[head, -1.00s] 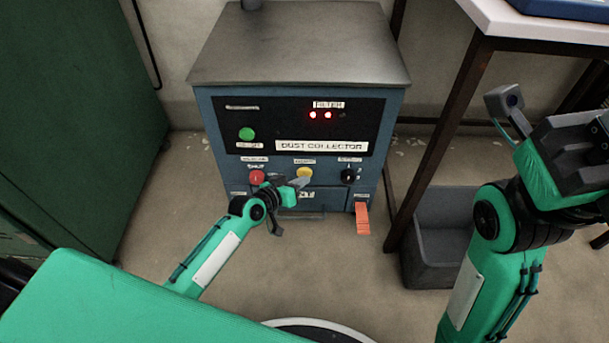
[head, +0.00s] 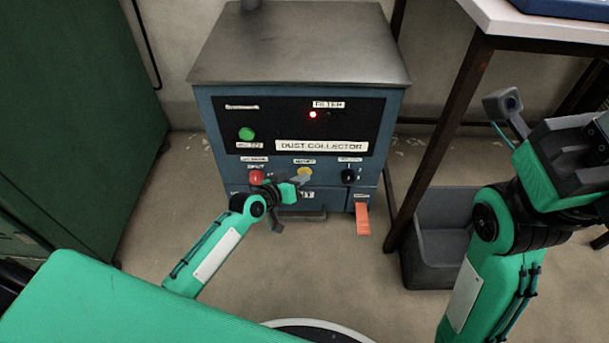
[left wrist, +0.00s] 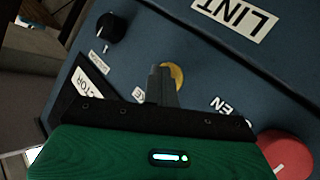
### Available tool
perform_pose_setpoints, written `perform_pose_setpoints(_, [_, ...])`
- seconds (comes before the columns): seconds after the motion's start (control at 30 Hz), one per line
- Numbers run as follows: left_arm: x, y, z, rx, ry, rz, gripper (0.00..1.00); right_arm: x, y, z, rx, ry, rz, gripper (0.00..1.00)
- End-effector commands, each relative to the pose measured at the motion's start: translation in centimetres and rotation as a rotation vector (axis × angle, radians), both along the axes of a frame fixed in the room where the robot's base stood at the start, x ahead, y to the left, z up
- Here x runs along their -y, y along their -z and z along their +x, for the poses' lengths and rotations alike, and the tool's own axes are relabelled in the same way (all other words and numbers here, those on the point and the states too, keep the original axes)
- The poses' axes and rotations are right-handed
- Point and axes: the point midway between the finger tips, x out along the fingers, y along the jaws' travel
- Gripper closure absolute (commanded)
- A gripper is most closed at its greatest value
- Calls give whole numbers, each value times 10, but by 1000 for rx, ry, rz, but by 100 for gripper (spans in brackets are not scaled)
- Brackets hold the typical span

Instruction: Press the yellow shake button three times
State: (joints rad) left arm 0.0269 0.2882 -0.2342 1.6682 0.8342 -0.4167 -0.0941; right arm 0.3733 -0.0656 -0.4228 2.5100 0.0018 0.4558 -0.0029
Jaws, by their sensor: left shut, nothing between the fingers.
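The yellow button (head: 306,170) is on the front of the blue dust collector (head: 228,136), between a red button (head: 256,177) and a black knob (head: 348,176). My left gripper (head: 301,180) is shut and empty, its tips at the yellow button. In the left wrist view the shut fingers (left wrist: 162,80) overlap the edge of the yellow button (left wrist: 177,73); I cannot tell whether it is pressed in. One red filter light (head: 313,114) glows. My right gripper (head: 508,112) is at the right, away from the machine; its jaw state is unclear.
An orange pedal or tab (head: 362,218) sticks out low at the right. A grey bin (head: 436,262) stands under the table (head: 540,30). A green cabinet (head: 75,110) is at the left.

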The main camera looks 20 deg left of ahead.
Motion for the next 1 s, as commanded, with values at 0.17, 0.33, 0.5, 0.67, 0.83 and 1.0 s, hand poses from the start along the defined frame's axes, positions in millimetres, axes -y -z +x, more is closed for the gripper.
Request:
perform_pose_setpoints(0.17, [0,-1,-1,2,-1,1,100,0,-3,-1,8,0,0,64])
perform_pose_setpoints(0.33, [2,-2,-7,1,-1,1,100,0,-8,-2,10,0,0,64])
perform_pose_setpoints(0.5, [4,-3,-17,1,-1,1,100,0,-15,-2,9,0,1,64])
perform_pose_setpoints(0.67, [6,-2,-23,2,-1,0,100,0,-17,-1,8,0,0,64])
perform_pose_setpoints(0.83, [6,-1,-23,2,-1,0,100,0,-15,-1,3,0,0,64])
perform_pose_setpoints(1.0, [7,-2,-26,0,-1,0,100,0,-17,0,-2,-2,3,64])
